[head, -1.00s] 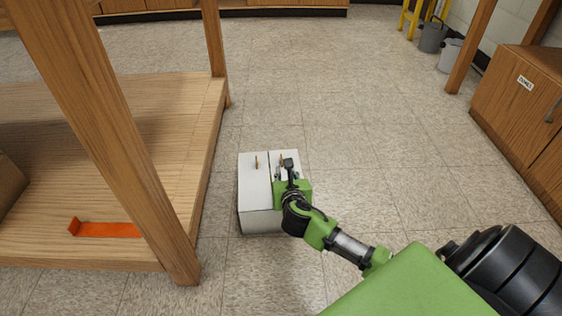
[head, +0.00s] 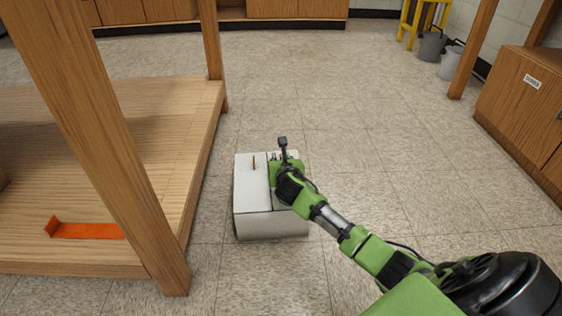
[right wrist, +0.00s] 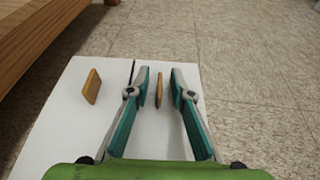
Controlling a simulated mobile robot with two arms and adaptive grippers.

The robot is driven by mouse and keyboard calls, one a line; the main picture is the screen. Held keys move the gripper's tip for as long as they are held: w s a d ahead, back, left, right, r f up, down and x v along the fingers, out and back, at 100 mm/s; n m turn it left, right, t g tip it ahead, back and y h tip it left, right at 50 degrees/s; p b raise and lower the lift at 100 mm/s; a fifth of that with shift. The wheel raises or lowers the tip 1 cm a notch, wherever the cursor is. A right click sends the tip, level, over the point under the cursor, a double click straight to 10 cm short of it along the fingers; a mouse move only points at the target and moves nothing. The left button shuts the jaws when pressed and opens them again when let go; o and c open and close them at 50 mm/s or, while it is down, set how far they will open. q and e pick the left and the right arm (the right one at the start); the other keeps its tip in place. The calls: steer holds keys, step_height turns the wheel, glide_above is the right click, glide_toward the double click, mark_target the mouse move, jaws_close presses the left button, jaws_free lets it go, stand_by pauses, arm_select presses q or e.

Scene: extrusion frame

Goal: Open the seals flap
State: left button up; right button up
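A white box (head: 252,190) stands on the floor beside the wooden shelf. Its top has two flaps split by a dark seam, each with a small upright brown tab. The left tab (head: 254,162) stands free and also shows in the right wrist view (right wrist: 91,86). My right gripper (head: 279,157) is over the right flap. In the right wrist view its fingers (right wrist: 160,86) are apart, on either side of the right tab (right wrist: 159,90). Both flaps look flat. I see no readable label on the box, so I cannot tell which is the seals flap. My left gripper is out of view.
The wooden shelf (head: 150,130) with its thick post is close on the left of the box. An orange bracket (head: 85,230) lies on it. A labelled wooden cabinet (head: 520,115) is at right. Floor (head: 330,110) behind and right of the box is clear.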

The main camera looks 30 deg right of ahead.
jaws_close()
steer(key=shift+r, duration=0.1)
